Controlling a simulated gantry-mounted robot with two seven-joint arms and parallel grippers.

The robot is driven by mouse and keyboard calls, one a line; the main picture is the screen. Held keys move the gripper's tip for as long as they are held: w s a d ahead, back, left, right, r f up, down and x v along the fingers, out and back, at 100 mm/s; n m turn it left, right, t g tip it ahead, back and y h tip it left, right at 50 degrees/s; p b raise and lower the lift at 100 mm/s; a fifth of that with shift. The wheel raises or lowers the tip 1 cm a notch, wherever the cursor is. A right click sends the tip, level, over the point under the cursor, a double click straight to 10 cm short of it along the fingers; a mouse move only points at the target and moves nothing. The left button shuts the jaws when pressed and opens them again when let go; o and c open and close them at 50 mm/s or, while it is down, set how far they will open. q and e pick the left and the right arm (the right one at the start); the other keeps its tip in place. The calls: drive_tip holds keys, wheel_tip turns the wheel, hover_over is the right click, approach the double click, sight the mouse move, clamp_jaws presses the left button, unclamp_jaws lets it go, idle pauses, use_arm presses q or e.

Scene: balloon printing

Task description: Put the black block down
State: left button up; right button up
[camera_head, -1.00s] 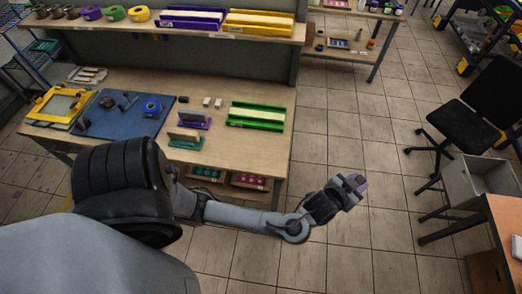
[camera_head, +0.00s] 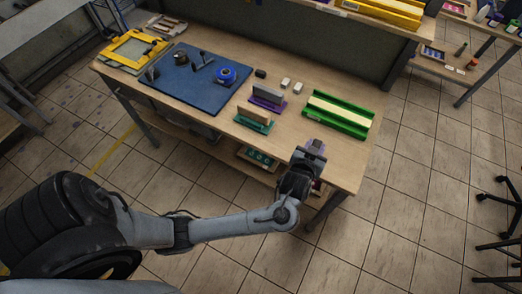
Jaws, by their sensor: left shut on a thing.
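My left gripper (camera_head: 312,152) is over the front right part of the wooden workbench (camera_head: 345,160), near its front edge. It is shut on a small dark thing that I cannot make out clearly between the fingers. A small black block (camera_head: 260,73) lies on the bench farther back, beside two small white blocks (camera_head: 285,82). My left gripper is in front of it and to its right, well apart from it. My right gripper is not in view.
A green tray (camera_head: 338,112) lies just beyond my left gripper. Purple (camera_head: 268,97) and green (camera_head: 253,124) holders stand to its left. A blue mat (camera_head: 185,90) with tools and a blue tape roll (camera_head: 226,74) is farther left. The bench's right end is clear.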

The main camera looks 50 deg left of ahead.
use_arm(q)
drive_tip(key=shift+w+d+f+b, duration=0.15)
drive_tip(key=shift+d+f+b, duration=0.15)
drive_tip(key=shift+f+b, duration=0.1)
drive_tip(key=shift+w+d+f+b, duration=0.25)
drive_tip(key=shift+f+b, duration=0.25)
drive_tip(key=shift+b, duration=0.1)
drive_tip(key=b, duration=0.1)
hover_over(284, 154)
wheel_tip(284, 154, down, 7)
drive_tip(key=shift+s+r, duration=0.1)
drive_tip(key=shift+r, duration=0.05)
drive_tip(key=shift+f+b, duration=0.45)
drive_tip(key=shift+f, duration=1.5)
drive_tip(key=shift+f, duration=0.1)
drive_tip(key=o, duration=1)
